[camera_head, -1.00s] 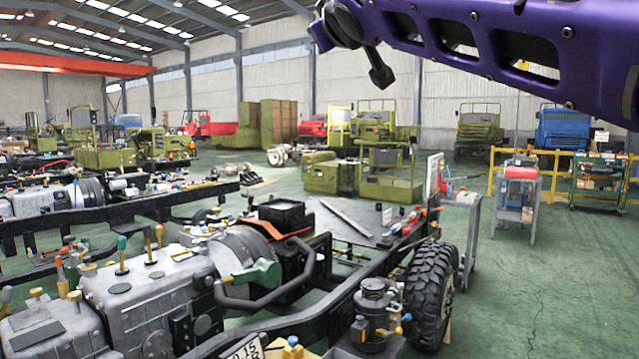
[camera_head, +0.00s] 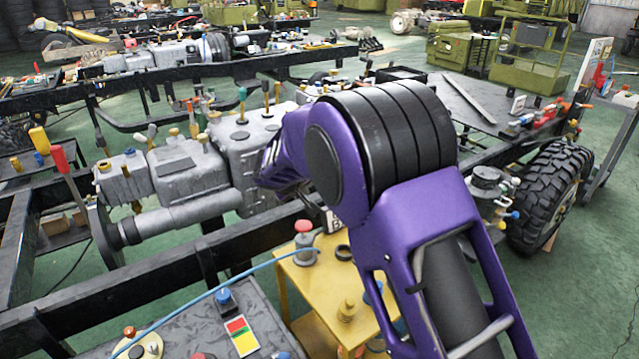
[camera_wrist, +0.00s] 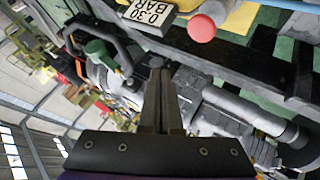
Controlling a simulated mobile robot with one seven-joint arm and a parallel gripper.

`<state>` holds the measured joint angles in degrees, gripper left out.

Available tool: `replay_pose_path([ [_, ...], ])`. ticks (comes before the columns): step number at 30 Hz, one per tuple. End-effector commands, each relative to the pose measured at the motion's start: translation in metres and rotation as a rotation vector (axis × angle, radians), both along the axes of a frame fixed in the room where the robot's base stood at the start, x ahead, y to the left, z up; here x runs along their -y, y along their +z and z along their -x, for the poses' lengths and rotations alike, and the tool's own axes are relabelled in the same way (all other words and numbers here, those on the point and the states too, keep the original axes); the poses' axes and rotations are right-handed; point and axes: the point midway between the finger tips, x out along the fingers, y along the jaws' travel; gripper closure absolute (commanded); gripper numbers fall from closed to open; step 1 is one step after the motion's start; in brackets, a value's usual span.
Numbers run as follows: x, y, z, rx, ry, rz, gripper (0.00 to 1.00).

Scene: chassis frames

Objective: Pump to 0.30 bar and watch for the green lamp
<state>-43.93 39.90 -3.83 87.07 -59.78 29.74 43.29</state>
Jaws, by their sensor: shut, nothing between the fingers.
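A red knob on a grey body, likely the pump (camera_head: 305,240), stands on a yellow table (camera_head: 292,300) in the head view. A red round knob (camera_wrist: 201,28) shows at the top of the wrist view. Beside it a sign (camera_wrist: 148,14) reads 0.30 BAR. My gripper (camera_wrist: 161,75) is shut and empty, apart from the knob and sign. No gauge reading is legible.
A blue hose (camera_head: 190,300) runs across the dark bench (camera_head: 190,325) towards the red knob. A blue knob (camera_head: 225,298) stands on that bench. The grey gearbox (camera_head: 190,170) and black chassis rails (camera_head: 150,280) lie behind. A tyre (camera_head: 550,195) stands at right; green floor is open beyond it.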

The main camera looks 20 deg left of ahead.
Motion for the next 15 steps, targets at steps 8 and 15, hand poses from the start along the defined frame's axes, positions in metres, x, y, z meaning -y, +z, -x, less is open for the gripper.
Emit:
replay_pose_path([
  [8,-0.001,-0.003,-0.001,0.006,0.002,-0.002,1.0],
  [15,-0.001,-0.03,-0.001,0.006,0.003,-0.001,1.0],
])
